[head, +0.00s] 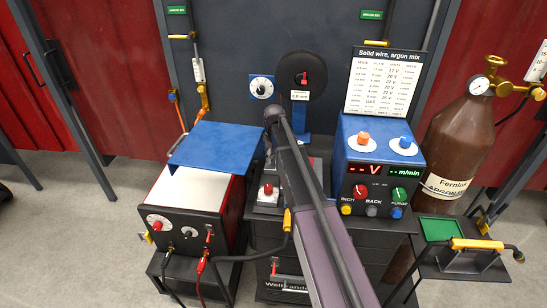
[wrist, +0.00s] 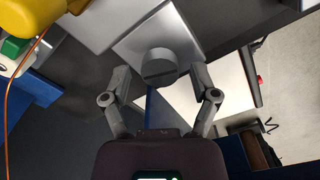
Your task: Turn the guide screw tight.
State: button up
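A dark grey round screw head with a slot across it, which looks like the guide screw (wrist: 158,68), shows in the wrist view in front of a lighter grey metal block (wrist: 185,35). My gripper (wrist: 160,74) has one finger on each side of the screw head. A gap shows between each finger and the screw, so the gripper is open and empty. In the head view my arm reaches toward the wire feeder between the two blue-topped units. It hides the screw and my gripper there.
A yellow part (wrist: 20,25) and an orange wire lie at the wrist view's upper left. In the head view, a wire spool (head: 302,78) stands behind my arm, a control box (head: 375,190) to its right, a power unit (head: 190,205) to its left. A gas cylinder (head: 455,150) stands farther right.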

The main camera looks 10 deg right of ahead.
grip_shut()
jog(key=shift+m, duration=0.3)
jog(key=m, duration=0.5)
jog(key=shift+m, duration=0.4)
jog(key=m, duration=0.6)
jog(key=shift+m, duration=0.3)
jog(key=shift+o, duration=1.5)
grip_release()
